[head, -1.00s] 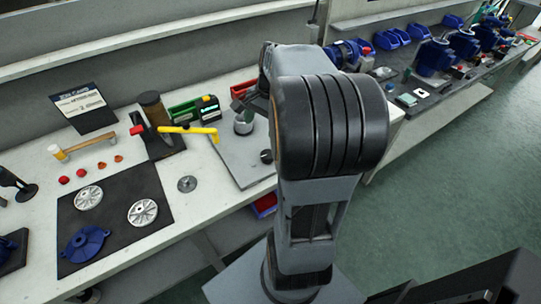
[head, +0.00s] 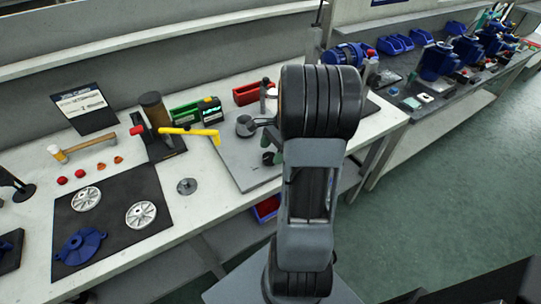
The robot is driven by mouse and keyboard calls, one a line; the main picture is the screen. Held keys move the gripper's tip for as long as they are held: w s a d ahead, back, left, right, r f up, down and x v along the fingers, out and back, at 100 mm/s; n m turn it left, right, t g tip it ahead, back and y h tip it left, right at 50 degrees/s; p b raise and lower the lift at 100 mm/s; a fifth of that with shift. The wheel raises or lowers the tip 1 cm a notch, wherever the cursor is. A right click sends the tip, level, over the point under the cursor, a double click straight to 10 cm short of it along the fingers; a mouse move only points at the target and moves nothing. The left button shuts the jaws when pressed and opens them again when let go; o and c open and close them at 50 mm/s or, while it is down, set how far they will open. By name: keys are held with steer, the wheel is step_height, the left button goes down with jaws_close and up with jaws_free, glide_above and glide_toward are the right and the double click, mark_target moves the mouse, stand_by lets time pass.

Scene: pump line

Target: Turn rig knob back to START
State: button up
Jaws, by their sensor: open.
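The rig is on a grey plate (head: 238,168) on the bench, left of my raised arm. A small dark round part, which looks like the knob (head: 268,158), sits near the plate's right side, close to my arm's edge. Its pointer and any START mark are too small to read. A grey cylindrical part (head: 245,125) stands on the plate behind it. My gripper is hidden behind my own arm, so its distance from the knob cannot be told.
A yellow-handled tool (head: 188,131) on a dark stand overhangs the plate's left side. A green box (head: 197,111) and a red bin (head: 252,93) stand behind. A black mat (head: 110,220) with pump parts lies left. The bench front between mat and plate is mostly clear.

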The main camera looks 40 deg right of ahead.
steer(key=shift+x, duration=1.1)
steer(key=c, duration=0.9)
